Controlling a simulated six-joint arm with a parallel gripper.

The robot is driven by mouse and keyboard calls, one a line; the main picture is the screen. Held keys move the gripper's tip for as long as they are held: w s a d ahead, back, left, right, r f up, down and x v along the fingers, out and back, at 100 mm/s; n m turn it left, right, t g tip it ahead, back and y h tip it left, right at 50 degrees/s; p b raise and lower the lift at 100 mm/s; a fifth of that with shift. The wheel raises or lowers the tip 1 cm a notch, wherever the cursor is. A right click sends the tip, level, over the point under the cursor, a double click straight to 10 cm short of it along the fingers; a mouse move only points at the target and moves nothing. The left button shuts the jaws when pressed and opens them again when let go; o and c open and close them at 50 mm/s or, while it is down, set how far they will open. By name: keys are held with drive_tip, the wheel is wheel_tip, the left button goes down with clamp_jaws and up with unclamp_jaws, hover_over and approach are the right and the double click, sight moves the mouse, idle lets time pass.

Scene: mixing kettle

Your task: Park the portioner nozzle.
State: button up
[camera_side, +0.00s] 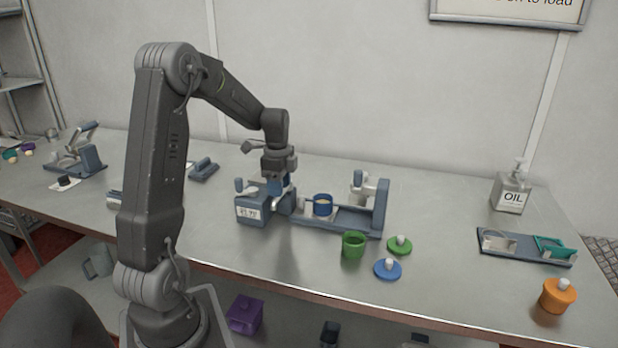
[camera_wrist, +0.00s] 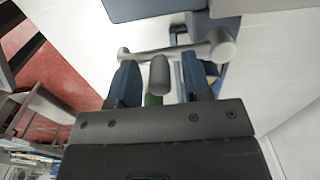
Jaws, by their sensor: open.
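The blue-grey portioner stands mid-table in the side view, with a labelled box (camera_side: 257,207) at its left end and an upright post (camera_side: 381,207) at its right. My gripper (camera_side: 274,187) points down over the labelled box. In the wrist view, my gripper (camera_wrist: 158,86) has its two blue fingers apart. A grey stub (camera_wrist: 159,75) of a light grey bar (camera_wrist: 190,52) lies between the fingers, with visible gaps on both sides. I cannot tell for sure which part is the nozzle; my gripper partly hides that area in the side view.
A blue pot (camera_side: 323,205) sits on the portioner's base. A green pot (camera_side: 353,245), a green lid (camera_side: 399,245) and a blue lid (camera_side: 387,269) stand in front. An oil bottle (camera_side: 511,192), a dark tray (camera_side: 516,254) and an orange pot (camera_side: 557,296) are at right.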

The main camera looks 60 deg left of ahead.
drive_tip(key=shift+r, duration=0.1)
wheel_tip(320, 180, up, 14)
idle(1.2)
